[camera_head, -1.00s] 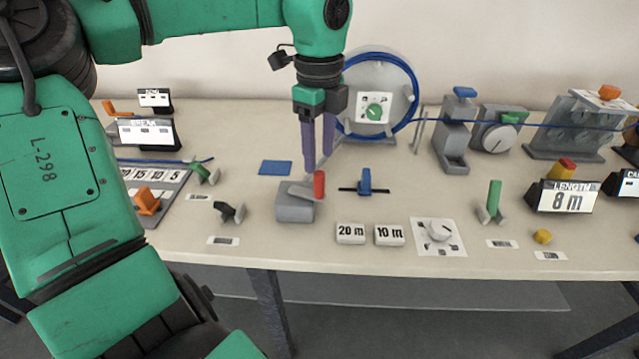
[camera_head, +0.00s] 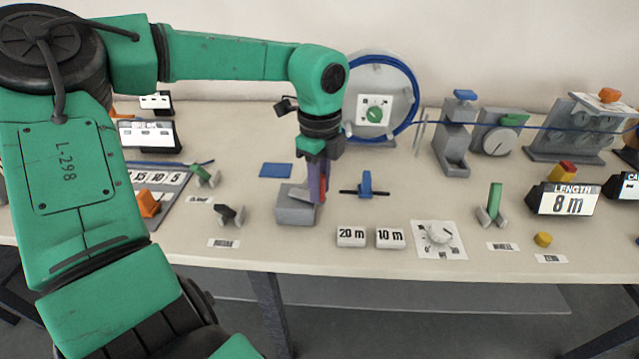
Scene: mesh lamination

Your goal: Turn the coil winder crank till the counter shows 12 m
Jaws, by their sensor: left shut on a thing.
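The coil winder crank is a grey box (camera_head: 296,209) with a grey arm and a red handle (camera_head: 324,191), left of the table's middle. My left gripper (camera_head: 318,194) points down and is shut on the red handle; its purple fingers hide most of the handle. The length counter (camera_head: 563,199) at the right reads 8 m. The coil wheel (camera_head: 400,100) with blue cable stands at the back, behind my left gripper. My right gripper is not in view.
Blocks marked 20 m (camera_head: 351,237) and 10 m (camera_head: 389,238) and a dial plate (camera_head: 438,238) lie in front.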

